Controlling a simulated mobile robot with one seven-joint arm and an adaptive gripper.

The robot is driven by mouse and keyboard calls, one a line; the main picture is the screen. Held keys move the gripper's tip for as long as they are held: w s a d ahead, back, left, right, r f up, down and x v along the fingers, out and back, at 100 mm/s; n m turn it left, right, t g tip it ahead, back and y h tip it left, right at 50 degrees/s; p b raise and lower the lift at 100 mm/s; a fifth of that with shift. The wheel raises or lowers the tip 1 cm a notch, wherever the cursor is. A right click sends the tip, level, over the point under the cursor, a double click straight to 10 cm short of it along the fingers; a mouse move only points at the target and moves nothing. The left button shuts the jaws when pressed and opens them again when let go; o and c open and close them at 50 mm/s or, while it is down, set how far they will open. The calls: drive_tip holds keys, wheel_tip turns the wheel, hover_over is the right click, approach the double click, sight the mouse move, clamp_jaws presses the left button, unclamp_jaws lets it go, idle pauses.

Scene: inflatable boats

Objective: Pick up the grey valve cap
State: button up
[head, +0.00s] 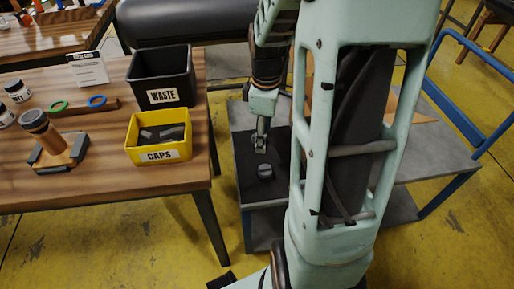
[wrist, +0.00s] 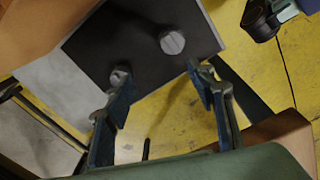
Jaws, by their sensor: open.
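The grey valve cap (head: 265,172) lies on a dark mat (head: 251,182) on the low grey cart. In the wrist view the round cap (wrist: 172,42) sits on the mat, beyond the fingertips and nearer the right finger. My gripper (head: 261,146) points down just above and behind the cap in the head view. In the wrist view my gripper (wrist: 158,80) is open, with nothing between its fingers. A small grey shape shows at the left fingertip; I cannot tell whether it is part of the finger or a separate thing.
The wooden table (head: 105,186) at left holds a yellow CAPS bin (head: 159,154), a black WASTE bin (head: 163,95), a valve on a stand (head: 55,143), rings and jars. My arm hides part of the grey cart (head: 428,165). A blue rail (head: 452,105) stands at right.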

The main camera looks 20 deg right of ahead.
drive_tip(key=b, duration=0.1)
hover_over(265, 167)
drive_tip(key=shift+g, duration=0.3)
drive_tip(key=f, duration=0.5)
drive_tip(key=shift+w+f, duration=0.3)
drive_tip(key=shift+s+f+b, duration=0.15)
drive_tip(key=shift+f+b, duration=0.55)
drive_tip(key=shift+f, duration=0.85)
drive_tip(key=shift+s+f+b, duration=0.15)
drive_tip(key=shift+f+b, duration=0.55)
drive_tip(key=shift+f, duration=0.85)
drive_tip(key=shift+r, duration=0.1)
drive_tip(key=c, duration=0.8)
